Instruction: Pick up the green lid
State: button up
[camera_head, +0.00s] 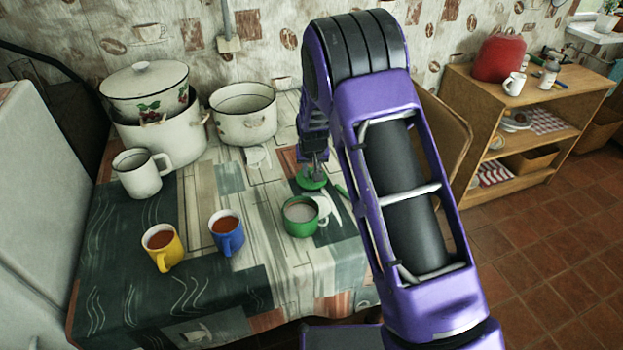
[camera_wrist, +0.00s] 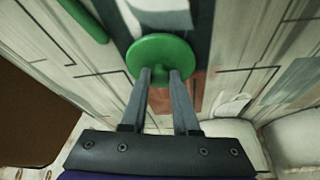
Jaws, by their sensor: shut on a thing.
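The green lid (camera_head: 312,182) is a small round disc at the table's right side, just behind the green mug (camera_head: 301,216). My gripper (camera_head: 314,166) is above it, pointing down. In the wrist view the green lid (camera_wrist: 160,57) lies at the fingertips of my gripper (camera_wrist: 160,74), and the two fingers close in on its middle. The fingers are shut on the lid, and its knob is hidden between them. I cannot tell whether the lid touches the cloth.
A blue mug (camera_head: 227,232), a yellow mug (camera_head: 162,247) and a white mug (camera_head: 142,172) stand to the left. Large enamel pots (camera_head: 245,128) stand at the back. A green strip-like thing (camera_wrist: 83,20) lies near the lid. The front of the table (camera_head: 215,290) is mostly clear.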

aim_at(310, 182)
grip_shut()
jog(key=shift+r, duration=0.35)
notch_tip(310, 182, up, 8)
jog(key=shift+f+p, duration=0.2)
jog(key=shift+p, duration=0.3)
jog(key=s+a+r+p, duration=0.1)
jog(key=s, duration=0.7)
jog(key=s+a+r+p, duration=0.2)
jog(key=s, duration=0.6)
jog(key=shift+r, duration=0.2)
jog(key=shift+f, duration=0.1)
